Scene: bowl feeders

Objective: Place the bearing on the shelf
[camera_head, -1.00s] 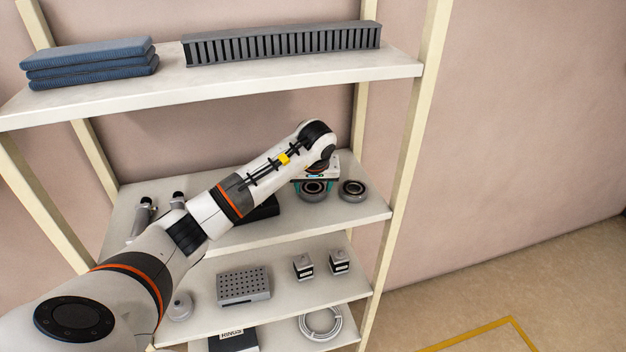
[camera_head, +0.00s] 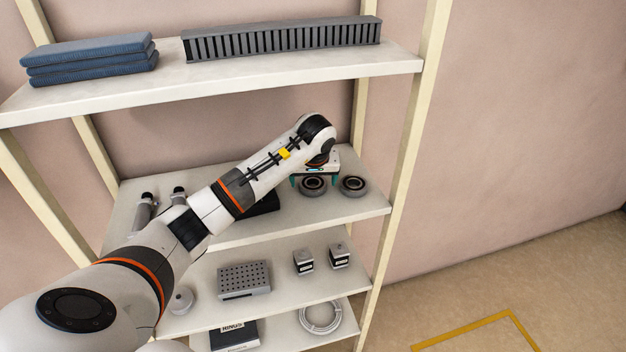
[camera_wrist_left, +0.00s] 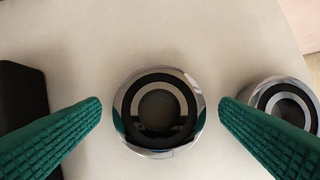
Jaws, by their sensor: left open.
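A round metal bearing (camera_head: 312,186) with a dark inner ring lies flat on the second shelf from the top (camera_head: 265,236). In the left wrist view this bearing (camera_wrist_left: 158,112) sits centred between the two green fingers. My left gripper (camera_head: 314,180) is open above and around it, with clear gaps on both sides, so the fingers do not touch it. A second bearing (camera_head: 353,186) lies just to the right on the same shelf; it also shows at the right of the wrist view (camera_wrist_left: 280,105), partly behind the right finger. My right gripper is not in view.
A black object (camera_head: 264,205) lies left of the bearings, partly behind my arm. Grey cylindrical parts (camera_head: 143,212) stand at the shelf's left. The upper shelf (camera_head: 210,90) overhangs behind my arm. A shelf post (camera_head: 402,150) rises to the right.

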